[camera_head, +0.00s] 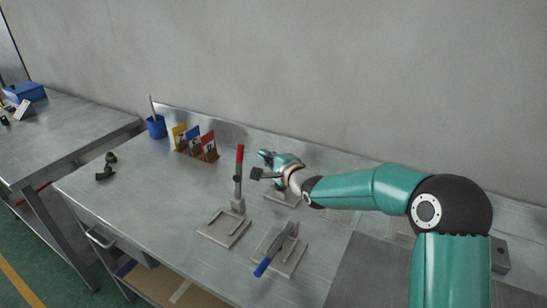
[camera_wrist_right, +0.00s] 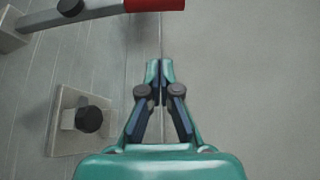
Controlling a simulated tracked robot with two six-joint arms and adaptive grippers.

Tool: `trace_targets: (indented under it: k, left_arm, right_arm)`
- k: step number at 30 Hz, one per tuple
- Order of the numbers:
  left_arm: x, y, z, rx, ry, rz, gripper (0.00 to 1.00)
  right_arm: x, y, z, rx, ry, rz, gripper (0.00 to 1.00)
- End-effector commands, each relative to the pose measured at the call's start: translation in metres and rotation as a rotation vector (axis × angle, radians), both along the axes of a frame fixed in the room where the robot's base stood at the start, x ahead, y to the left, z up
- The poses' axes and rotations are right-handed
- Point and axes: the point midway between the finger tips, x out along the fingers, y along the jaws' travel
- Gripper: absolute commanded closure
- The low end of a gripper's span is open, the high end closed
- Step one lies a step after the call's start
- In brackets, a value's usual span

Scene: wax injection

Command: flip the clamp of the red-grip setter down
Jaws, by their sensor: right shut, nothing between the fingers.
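The red-grip setter's lever (camera_head: 239,168) stands upright on its grey base plate (camera_head: 222,229), with the red grip at the top. In the right wrist view its red grip (camera_wrist_right: 155,5) and grey metal bar (camera_wrist_right: 100,12) cross the top edge, partly cut off. My right gripper (camera_head: 264,156) is just right of the red grip in the head view, apart from it. In the right wrist view its fingertips (camera_wrist_right: 160,68) are together and empty, below the grip in the picture. My left gripper is not in view.
A blue-grip setter (camera_head: 266,262) has its lever lowered towards the table's front edge. Another plate with a dark knob (camera_wrist_right: 88,119) shows in the right wrist view. Coloured cards (camera_head: 194,141) and a blue cup (camera_head: 156,127) stand at the back left. Dark green parts (camera_head: 105,172) lie left.

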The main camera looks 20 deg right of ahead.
Motion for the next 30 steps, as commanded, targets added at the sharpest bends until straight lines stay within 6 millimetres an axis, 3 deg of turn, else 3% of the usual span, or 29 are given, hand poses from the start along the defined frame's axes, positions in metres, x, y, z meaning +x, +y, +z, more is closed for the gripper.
trace_targets:
  k: [7,16,30]
  left_arm:
    - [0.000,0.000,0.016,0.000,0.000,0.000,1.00]
    - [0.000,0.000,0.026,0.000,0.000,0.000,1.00]
    - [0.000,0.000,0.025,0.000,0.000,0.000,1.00]
  right_arm:
    - [0.043,0.008,-0.005,0.000,0.001,0.002,1.00]
    - [0.026,0.040,0.005,0.001,0.001,0.005,1.00]
    - [0.024,0.040,0.005,0.000,0.000,0.002,1.00]
